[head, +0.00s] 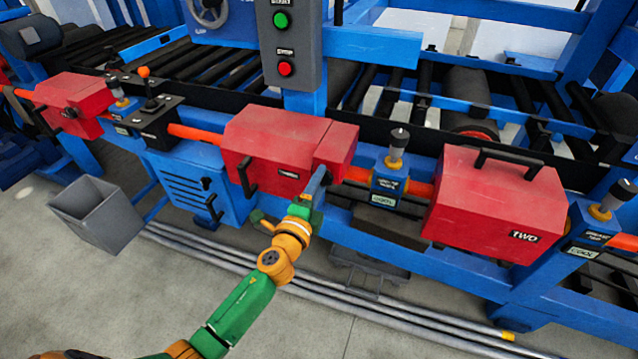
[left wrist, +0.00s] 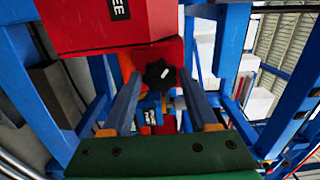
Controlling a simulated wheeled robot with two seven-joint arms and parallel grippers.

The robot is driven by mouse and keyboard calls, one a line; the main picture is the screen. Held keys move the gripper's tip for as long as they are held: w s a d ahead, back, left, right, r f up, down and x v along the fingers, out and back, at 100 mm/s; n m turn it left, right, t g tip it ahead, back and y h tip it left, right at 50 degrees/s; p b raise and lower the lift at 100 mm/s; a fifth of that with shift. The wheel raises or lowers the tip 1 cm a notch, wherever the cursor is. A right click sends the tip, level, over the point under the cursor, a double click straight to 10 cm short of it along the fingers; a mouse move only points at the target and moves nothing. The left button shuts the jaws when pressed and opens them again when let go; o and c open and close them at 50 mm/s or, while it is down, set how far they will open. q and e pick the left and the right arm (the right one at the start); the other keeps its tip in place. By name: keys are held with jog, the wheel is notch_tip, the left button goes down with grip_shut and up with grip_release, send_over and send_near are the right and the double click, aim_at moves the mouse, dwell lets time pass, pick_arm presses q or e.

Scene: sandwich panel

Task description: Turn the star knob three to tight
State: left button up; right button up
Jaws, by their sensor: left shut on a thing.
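The star knob three (left wrist: 160,75) is a black lobed knob with a pale mark at its centre. In the left wrist view it sits between my fingertips, by the red box (left wrist: 105,25) with a label ending in "EE". In the head view this red box (head: 265,145) is in the middle, and my gripper hides the knob. My left gripper (head: 315,187) reaches the box's lower right end from below. It is shut on the knob, one finger on each side (left wrist: 158,78). My right gripper is in neither view.
A second red box marked "TWO" (head: 490,205) stands to the right, beyond a blue post (head: 391,182) with a small knob. A black handle (head: 247,178) sticks out of the middle box. A grey bin (head: 100,212) and pipes (head: 400,310) lie below. The front floor is clear.

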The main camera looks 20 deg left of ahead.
pick_arm(q)
jog(key=m+p, duration=0.1)
jog(key=m, duration=0.9)
jog(key=shift+m, duration=0.4)
dwell(0.4)
jog(key=o, duration=1.3)
jog(key=shift+o, duration=0.2)
jog(key=s, duration=0.7)
jog(key=shift+s, duration=0.1)
